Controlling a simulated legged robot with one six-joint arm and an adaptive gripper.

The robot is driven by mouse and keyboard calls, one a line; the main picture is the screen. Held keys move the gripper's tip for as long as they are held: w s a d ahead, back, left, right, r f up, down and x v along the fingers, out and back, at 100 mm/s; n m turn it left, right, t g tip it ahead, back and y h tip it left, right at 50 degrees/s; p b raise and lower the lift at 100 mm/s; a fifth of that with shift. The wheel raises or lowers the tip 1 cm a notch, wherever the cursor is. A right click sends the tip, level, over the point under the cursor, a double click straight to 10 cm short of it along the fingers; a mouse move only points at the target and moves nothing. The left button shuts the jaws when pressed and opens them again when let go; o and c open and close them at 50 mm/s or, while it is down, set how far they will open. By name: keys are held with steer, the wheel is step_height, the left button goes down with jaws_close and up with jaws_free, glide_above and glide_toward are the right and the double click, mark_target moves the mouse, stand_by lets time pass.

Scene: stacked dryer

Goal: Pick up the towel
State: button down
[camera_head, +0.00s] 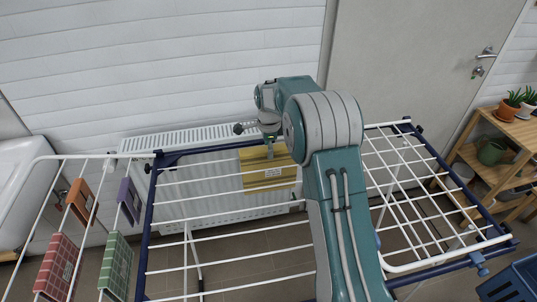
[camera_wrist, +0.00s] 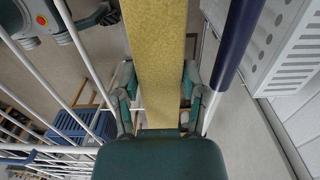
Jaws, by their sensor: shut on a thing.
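In the wrist view the towel (camera_wrist: 158,60) is a long yellow strip running up from between my fingers. My gripper (camera_head: 269,148) is at the towel's top edge, near the rack's far blue bar. In the wrist view my gripper (camera_wrist: 160,95) has a finger on each side of the towel and is shut on it. My arm hides part of the rack's middle.
Orange, purple, red and green cloths (camera_head: 115,266) hang on the rack's left wing. A white radiator (camera_head: 190,140) stands behind the rack. A wooden shelf (camera_head: 515,127) with potted plants and a blue crate (camera_head: 510,284) are at right. A grey door (camera_head: 420,60) is behind.

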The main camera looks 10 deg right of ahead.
step_height(320, 180, up, 27)
steer(key=shift+f, duration=0.15)
stand_by(0.5)
steer(key=shift+f, duration=0.1)
step_height(320, 180, down, 6)
stand_by(0.8)
